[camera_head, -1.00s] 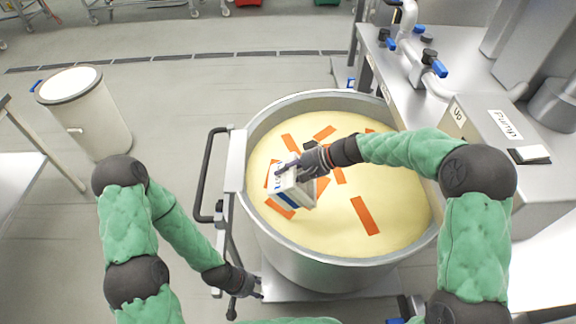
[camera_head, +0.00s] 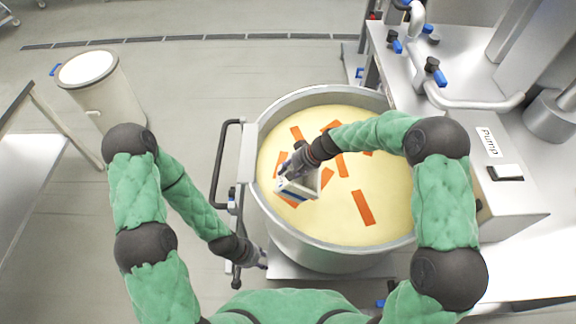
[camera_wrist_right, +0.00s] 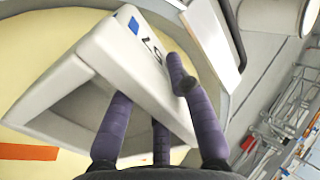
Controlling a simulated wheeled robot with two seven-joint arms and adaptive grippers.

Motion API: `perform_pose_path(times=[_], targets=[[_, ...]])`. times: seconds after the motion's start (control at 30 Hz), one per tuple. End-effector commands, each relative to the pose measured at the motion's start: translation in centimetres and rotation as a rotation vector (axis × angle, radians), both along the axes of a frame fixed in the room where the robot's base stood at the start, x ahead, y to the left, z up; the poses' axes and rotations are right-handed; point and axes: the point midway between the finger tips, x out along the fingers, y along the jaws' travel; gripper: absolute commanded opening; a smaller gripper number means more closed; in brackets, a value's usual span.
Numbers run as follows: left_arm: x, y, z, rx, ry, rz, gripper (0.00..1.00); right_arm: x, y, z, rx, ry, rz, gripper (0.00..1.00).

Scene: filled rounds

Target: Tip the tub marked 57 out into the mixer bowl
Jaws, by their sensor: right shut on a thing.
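The white tub (camera_head: 300,186) marked 57 is tilted over the mixer bowl (camera_head: 290,105). My right gripper (camera_head: 294,166) is shut on its wall. In the right wrist view the tub (camera_wrist_right: 85,55) shows the number 57 and a blue square on its outer wall. Its open side shows a grey inside with nothing visible in it, though part is hidden. The right gripper's purple fingers (camera_wrist_right: 150,105) straddle the wall. The bowl holds a pale yellow mass with several orange strips (camera_head: 363,208) lying on it. My left gripper (camera_head: 263,260) is beside the bowl, low at its near left; its fingers are too small to judge.
The bowl's trolley handle (camera_head: 220,165) stands at its left. A steel machine with a Pump label (camera_head: 489,142) and blue-handled valves (camera_head: 436,72) is at the right. A white lidded bin (camera_head: 105,95) stands at the left. The floor between bin and bowl is clear.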

Motion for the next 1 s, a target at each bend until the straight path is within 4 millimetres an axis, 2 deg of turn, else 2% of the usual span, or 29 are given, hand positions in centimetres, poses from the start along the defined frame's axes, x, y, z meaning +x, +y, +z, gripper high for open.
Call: perform_pose_path(times=[0.03, 1.0], targets=[[0.0, 0.0, 1.2, 0.000, 0.000, 0.000, 0.40, 0.0, 0.1, 0.5, -0.014, 0.002, 0.003, 0.00], [0.0, 0.0, 12.7, 0.000, 0.000, 0.000, 0.40, 0.0, 0.6, 0.6, -0.260, 0.024, 0.002, 0.00]])
